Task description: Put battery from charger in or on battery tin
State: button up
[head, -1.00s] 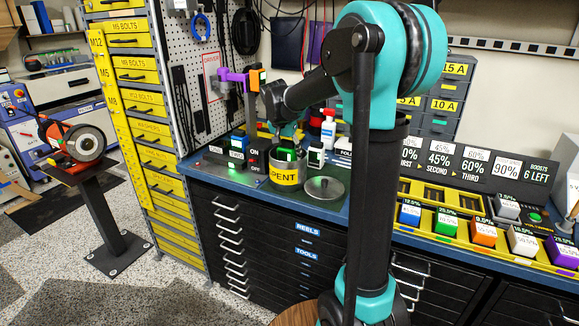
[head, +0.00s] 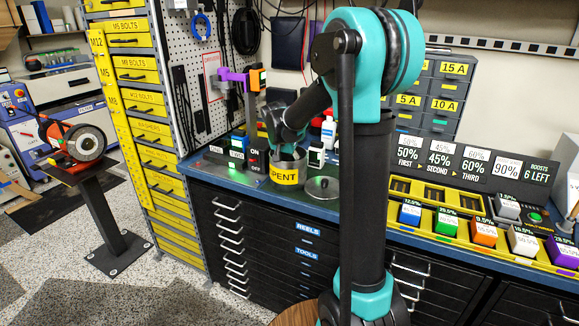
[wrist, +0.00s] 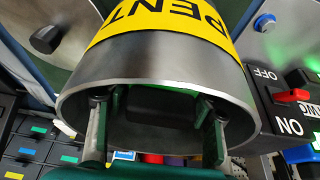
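The battery tin (head: 287,177) is a grey metal can with a yellow band reading "PENT" in view. It stands upright on the blue bench, and its open mouth fills the wrist view (wrist: 150,62). My gripper (wrist: 152,115) reaches into the mouth, one finger on each side of a dark block with green edges, the battery (wrist: 155,104). In the head view the battery is hidden by the tin and my gripper.
A switch box marked ON and OFF (head: 254,166) stands left of the tin. A round lid (head: 323,188) lies right of it. A yellow rack (head: 440,238) with several coloured, percent-labelled blocks runs along the right.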

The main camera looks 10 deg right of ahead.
jog(key=shift+o, duration=0.4)
jog(key=v, duration=1.2)
